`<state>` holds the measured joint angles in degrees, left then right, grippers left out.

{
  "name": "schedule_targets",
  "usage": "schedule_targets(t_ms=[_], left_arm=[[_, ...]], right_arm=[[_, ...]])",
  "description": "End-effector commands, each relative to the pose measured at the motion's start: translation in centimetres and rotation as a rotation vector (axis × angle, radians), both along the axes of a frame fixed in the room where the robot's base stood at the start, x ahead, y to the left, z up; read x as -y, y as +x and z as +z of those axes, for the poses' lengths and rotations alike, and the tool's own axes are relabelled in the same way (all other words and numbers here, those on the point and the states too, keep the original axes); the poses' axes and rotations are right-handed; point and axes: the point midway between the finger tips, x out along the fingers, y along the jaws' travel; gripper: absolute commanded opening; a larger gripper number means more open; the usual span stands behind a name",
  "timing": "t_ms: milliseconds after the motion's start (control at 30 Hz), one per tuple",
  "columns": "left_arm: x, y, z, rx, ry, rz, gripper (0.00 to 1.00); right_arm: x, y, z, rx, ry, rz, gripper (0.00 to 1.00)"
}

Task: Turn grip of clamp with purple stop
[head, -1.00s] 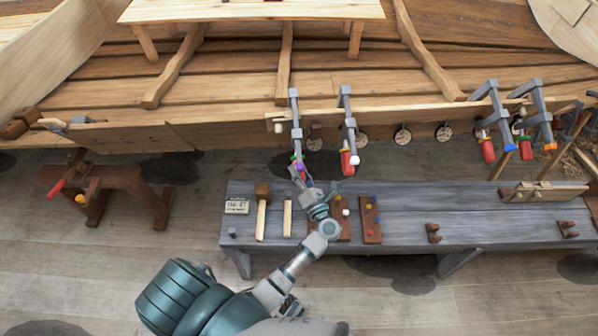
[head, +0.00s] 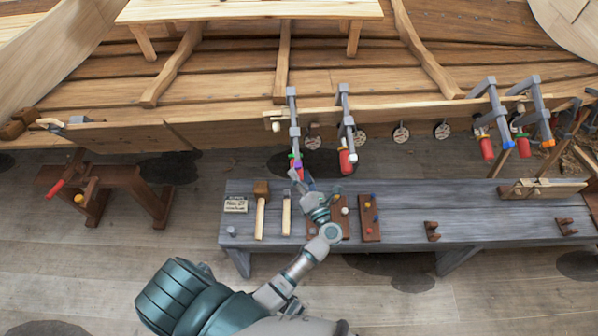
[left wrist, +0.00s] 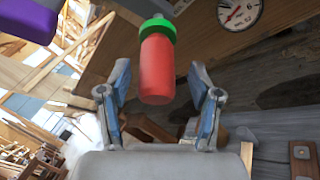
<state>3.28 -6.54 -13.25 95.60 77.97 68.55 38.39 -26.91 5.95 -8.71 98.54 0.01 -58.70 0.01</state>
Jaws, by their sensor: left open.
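The clamp (head: 293,115) with the purple stop hangs on the hull plank above the bench, the leftmost of the clamps there. In the left wrist view its red grip (left wrist: 157,72) hangs below a green collar (left wrist: 157,29). The purple stop (left wrist: 28,20) shows at the upper left of that view. My left gripper (left wrist: 160,82) is open, with one finger on each side of the grip's lower part. Gaps show between the fingers and the grip. In the head view my left gripper (head: 304,186) is just below the clamp and partly hides its lower end.
A second clamp (head: 345,125) with a red grip and white tip hangs close on the right. More clamps (head: 492,115) hang farther right. The grey bench (head: 400,210) below carries a mallet (head: 261,205) and peg blocks (head: 369,220).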

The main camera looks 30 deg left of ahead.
Motion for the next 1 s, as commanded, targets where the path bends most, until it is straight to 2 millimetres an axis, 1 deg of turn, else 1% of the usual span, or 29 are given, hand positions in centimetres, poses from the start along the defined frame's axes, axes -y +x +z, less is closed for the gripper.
schedule_targets(t_ms=[33,300,400,500,633,900,1000], left_arm=[[0.9,-0.6,-0.3,-0.003,-0.003,-0.001,0.64],[6.0,-3.8,-1.2,-0.006,-0.002,-0.001,0.64],[7.3,-4.7,-1.4,-0.005,-0.002,0.0,0.64],[8.2,-5.2,-1.6,-0.006,-0.001,-0.001,0.64],[8.7,-5.5,-1.7,-0.005,-0.001,0.0,0.64],[8.7,-5.6,-1.7,-0.007,0.001,0.0,0.64],[8.6,-5.8,-1.2,-0.061,0.041,-0.007,0.64]], right_arm=[[0.0,0.1,0.0,0.001,0.0,0.0,0.33],[0.0,0.2,0.1,0.004,0.001,0.0,0.33],[0.0,0.2,0.1,0.004,0.001,0.0,0.33],[0.0,0.2,0.1,0.004,0.001,0.0,0.33],[0.0,0.3,0.1,0.005,0.001,0.001,0.33],[-0.1,0.3,0.1,0.004,0.001,0.001,0.33],[0.0,0.0,-0.1,0.001,-0.001,0.001,0.33]])
